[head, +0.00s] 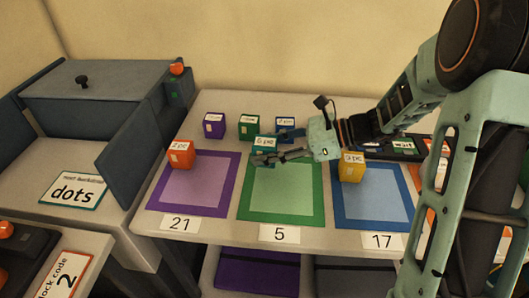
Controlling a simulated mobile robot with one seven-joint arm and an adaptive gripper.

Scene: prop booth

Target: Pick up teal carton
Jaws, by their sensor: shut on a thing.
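The teal carton (263,143) with a white label shows at the far edge of the green-bordered mat (280,218). My gripper (266,158) reaches in from the right with its fingers at the teal carton, shut on it. The fingers cover part of the carton's front, and I cannot tell whether it touches the table.
Purple (214,125), green (249,127) and blue (285,129) cartons stand behind. An orange carton (181,155) stands on the purple-bordered mat (154,205), and a yellow carton (351,168) on the blue-bordered mat (370,224). The mats' front areas are clear.

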